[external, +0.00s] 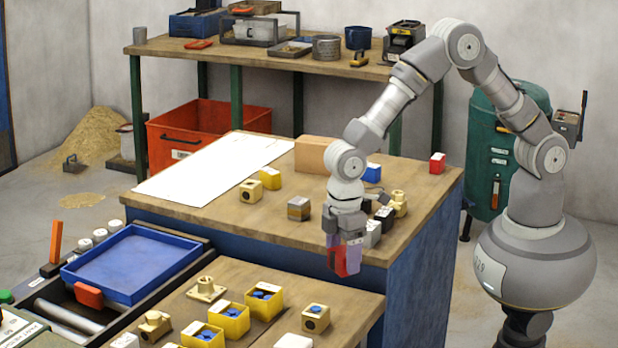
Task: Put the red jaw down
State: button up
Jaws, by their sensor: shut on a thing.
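My gripper (346,254) points down at the front edge of the raised wooden bench (235,215). It is shut on the red jaw (339,262), which shows between the purple-grey fingers. The jaw hangs in front of the bench's blue side, above the lower wooden table (345,308). It looks clear of the table, though the height is hard to judge. The fingers hide part of the jaw.
Brass and dark blocks stand close behind my gripper, with a grey block (372,234) nearest. Yellow bins (229,318) with blue pieces and a brass block (315,319) stand on the lower table. A blue tray (130,262) lies left. A white sheet (213,170) covers the bench's left part.

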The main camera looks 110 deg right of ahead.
jog(key=d+r+m, duration=0.1)
jog(key=d+m, duration=0.1)
jog(key=d, duration=0.5)
jog(key=d+r+m+p, duration=0.1)
jog(key=d, duration=0.7)
jog(key=s+d+r+m+p, duration=0.1)
jog(key=d+r+m, duration=0.1)
jog(key=d, duration=0.6)
jog(key=shift+d+m, duration=0.25)
jog(key=shift+m, duration=0.05)
jog(key=s+d+r+m+p, duration=0.1)
jog(key=s+d+m, duration=0.1)
jog(key=s+d, duration=0.35)
jog(key=s+d+r+m, duration=0.2)
jog(key=d, duration=0.7)
jog(key=s+d+r+m+p, duration=0.1)
jog(key=s+d+m, duration=0.1)
jog(key=s+d, duration=0.35)
jog(key=f+b, duration=0.1)
jog(key=f, duration=0.2)
jog(key=d+f+b, duration=0.1)
jog(key=f, duration=0.2)
jog(key=w+f+b, duration=0.1)
jog(key=f, duration=0.2)
jog(key=shift+d+f+b, duration=0.15)
jog(key=shift+f+b, duration=0.25)
jog(key=shift+f, duration=0.15)
jog(key=o, duration=1.3)
